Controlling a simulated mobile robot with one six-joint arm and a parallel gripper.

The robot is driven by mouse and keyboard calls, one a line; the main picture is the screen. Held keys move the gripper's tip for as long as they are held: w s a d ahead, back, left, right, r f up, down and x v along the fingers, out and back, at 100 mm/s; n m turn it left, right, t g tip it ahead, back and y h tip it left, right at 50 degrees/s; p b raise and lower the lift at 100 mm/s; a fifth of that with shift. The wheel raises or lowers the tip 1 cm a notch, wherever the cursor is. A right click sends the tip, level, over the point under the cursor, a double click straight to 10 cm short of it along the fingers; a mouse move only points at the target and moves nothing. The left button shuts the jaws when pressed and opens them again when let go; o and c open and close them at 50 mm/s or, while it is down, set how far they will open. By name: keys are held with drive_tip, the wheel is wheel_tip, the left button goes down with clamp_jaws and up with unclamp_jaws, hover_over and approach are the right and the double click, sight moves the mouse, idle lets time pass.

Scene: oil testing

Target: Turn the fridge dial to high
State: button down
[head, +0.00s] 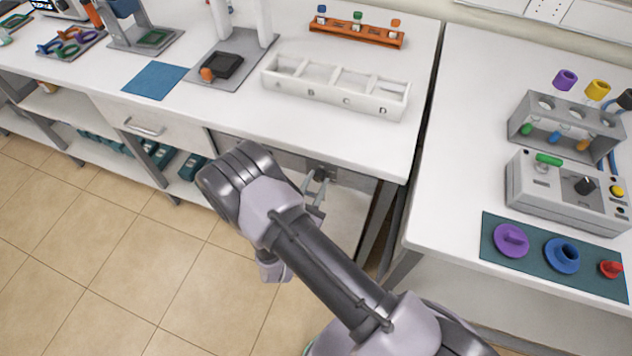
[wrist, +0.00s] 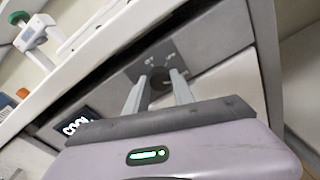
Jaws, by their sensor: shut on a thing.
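The fridge dial (wrist: 160,80) is a dark round knob on a dark plate on the grey fridge front (wrist: 222,85). My gripper (wrist: 157,88) has one finger on each side of the dial and is shut on it. Pale marks show on the plate above the dial, but they are too small to read. In the head view my gripper (head: 319,188) is at the fridge front under the white bench, and my arm covers part of it. The dial's setting cannot be told.
The white bench top (head: 230,105) overhangs the fridge front. On it stand a white tray with lettered compartments (head: 335,88) and an orange rack (head: 356,34). A second bench (head: 460,130) is at the right, across a narrow gap. The tiled floor (head: 130,250) at left is clear.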

drive_tip(key=c, duration=1.1)
unclamp_jaws()
drive_tip(key=p+v, duration=0.3)
drive_tip(key=v, duration=1.4)
drive_tip(key=shift+s+p, duration=0.3)
